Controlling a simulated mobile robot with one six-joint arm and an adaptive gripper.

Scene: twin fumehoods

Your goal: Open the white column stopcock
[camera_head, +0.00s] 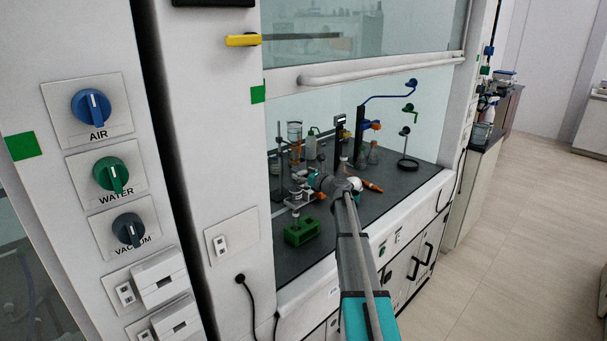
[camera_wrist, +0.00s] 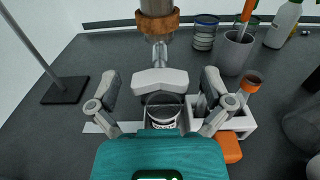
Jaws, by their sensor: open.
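The white column stopcock (camera_wrist: 160,80) shows in the wrist view as a pale crosswise handle under the column (camera_wrist: 157,24), which has a brown-orange collar. My gripper (camera_wrist: 158,92) is open, with one finger on each side of the stopcock and a visible gap at both sides. The stopcock is too small to make out there.
A green rack (camera_head: 301,231) stands near the hood's front edge. A white holder (camera_wrist: 238,118) and an orange item (camera_wrist: 228,147) lie close to the right finger. A grey cup (camera_wrist: 236,52) and a white bottle (camera_wrist: 283,24) stand behind. A stand base (camera_wrist: 66,89) is at left.

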